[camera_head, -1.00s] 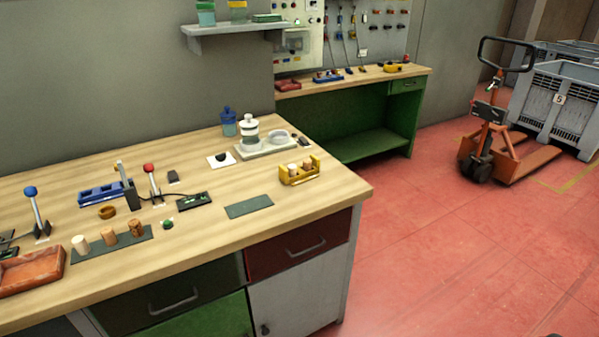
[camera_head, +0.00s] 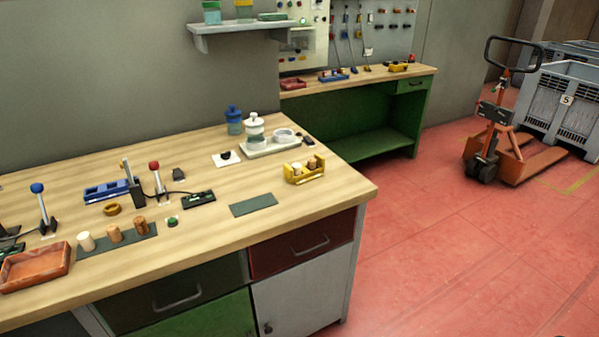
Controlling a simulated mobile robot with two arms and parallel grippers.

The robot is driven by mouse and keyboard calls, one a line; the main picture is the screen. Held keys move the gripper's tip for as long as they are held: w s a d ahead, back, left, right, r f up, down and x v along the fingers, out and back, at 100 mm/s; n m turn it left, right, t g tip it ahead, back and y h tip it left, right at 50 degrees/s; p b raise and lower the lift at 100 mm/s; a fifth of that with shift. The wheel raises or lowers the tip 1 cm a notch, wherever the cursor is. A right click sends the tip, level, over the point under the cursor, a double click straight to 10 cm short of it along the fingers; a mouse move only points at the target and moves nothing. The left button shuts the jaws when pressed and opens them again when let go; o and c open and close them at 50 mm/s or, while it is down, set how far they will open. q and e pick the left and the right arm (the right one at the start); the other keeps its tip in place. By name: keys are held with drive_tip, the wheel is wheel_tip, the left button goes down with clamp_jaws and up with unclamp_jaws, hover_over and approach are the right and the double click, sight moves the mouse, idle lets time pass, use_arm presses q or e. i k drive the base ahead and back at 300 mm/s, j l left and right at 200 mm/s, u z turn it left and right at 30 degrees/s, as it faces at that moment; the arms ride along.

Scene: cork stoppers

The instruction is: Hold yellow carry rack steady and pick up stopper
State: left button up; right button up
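The yellow carry rack (camera_head: 304,176) stands on the wooden bench near its right end, with cork stoppers (camera_head: 311,163) in it. Several more stoppers stand upright on a dark mat at the left: a pale one (camera_head: 86,241), a tan one (camera_head: 113,233) and a brown one (camera_head: 140,225). A small stopper-like tan piece (camera_head: 296,169) also shows in the rack. Neither of my grippers is in view, and nothing touches the rack or the stoppers.
A bare dark green mat (camera_head: 254,205) lies before the rack. A red tray (camera_head: 35,268), a blue rack (camera_head: 110,191) and levers (camera_head: 155,178) occupy the left bench. A white tray with bottle (camera_head: 270,147) stands behind. A pallet truck (camera_head: 495,140) stands right on open red floor.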

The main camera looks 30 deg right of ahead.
sight(297, 167)
drive_tip(key=i+l, duration=0.1)
drive_tip(key=l, duration=0.6)
drive_tip(key=i+l, duration=0.1)
drive_tip(key=l, duration=0.65)
drive_tip(key=u, duration=0.05)
